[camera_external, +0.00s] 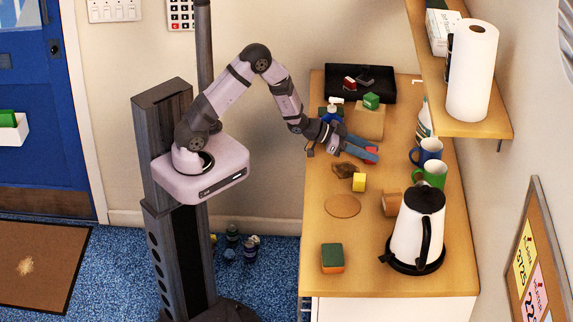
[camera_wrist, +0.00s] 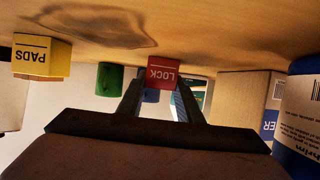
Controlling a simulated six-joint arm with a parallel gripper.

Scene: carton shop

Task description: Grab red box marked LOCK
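The red box marked LOCK (camera_wrist: 163,72) stands on the wooden counter in the wrist view, its lettering upside down there. My gripper (camera_wrist: 160,84) points at it, with one finger on either side of the box. The fingers look open, with a small gap at the box's left; contact at the right is unclear. In the external view my gripper (camera_external: 368,150) is low over the counter (camera_external: 325,275), and a bit of red shows between its bluish fingers. The box is mostly hidden there.
A yellow PADS box (camera_wrist: 42,55) is left in the wrist view; a cardboard box (camera_wrist: 243,97) and blue bottle (camera_wrist: 302,120) are right.

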